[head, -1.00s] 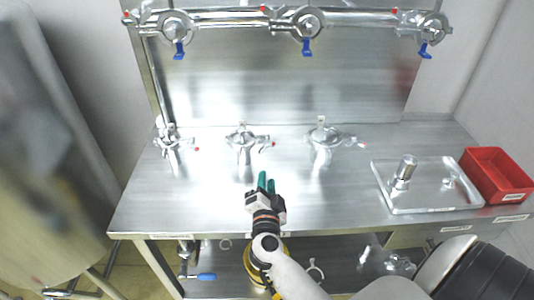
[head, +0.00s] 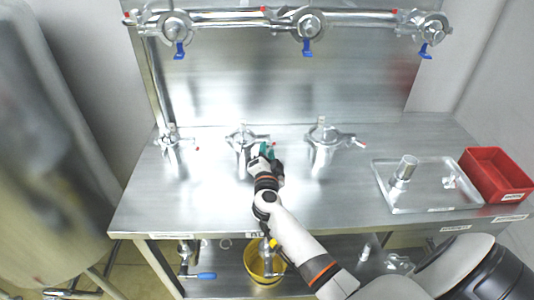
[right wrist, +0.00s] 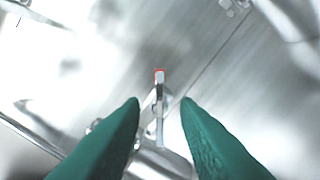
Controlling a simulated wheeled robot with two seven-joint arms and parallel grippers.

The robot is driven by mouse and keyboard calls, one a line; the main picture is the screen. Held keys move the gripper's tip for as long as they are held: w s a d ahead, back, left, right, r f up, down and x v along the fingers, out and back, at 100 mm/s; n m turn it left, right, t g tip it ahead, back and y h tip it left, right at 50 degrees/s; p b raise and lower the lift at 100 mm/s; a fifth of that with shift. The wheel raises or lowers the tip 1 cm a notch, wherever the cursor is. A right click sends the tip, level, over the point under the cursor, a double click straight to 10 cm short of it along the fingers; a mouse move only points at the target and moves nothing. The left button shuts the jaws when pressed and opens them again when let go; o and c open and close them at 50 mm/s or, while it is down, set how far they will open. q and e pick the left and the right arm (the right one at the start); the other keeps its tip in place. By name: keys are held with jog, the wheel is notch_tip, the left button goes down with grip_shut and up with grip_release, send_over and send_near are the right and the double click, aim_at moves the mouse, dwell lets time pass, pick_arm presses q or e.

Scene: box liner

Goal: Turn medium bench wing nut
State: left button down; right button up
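Three metal clamp fittings stand in a row at the back of the steel bench. The middle one, the medium bench fitting (head: 240,137), has a wing nut with a red-tipped handle. In the right wrist view the red-tipped wing nut part (right wrist: 160,95) lies between and just beyond the fingertips. My right gripper (head: 268,150), with green fingers, is at the right side of the middle fitting. Its fingers (right wrist: 160,103) are open with a gap on both sides of the part. My left gripper is not in view.
A smaller fitting (head: 171,140) stands to the left and a larger one (head: 323,138) to the right. A yellow bucket (head: 258,272) is below. The bench front is mostly clear.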

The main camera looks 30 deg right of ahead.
grip_shut()
jog(key=shift+m, duration=0.3)
jog(key=shift+m+p, duration=0.7)
jog(key=shift+m, duration=0.5)
jog(key=shift+m+p, duration=0.3)
jog(key=shift+m, duration=1.7)
jog(key=shift+f, duration=0.1)
grip_release()
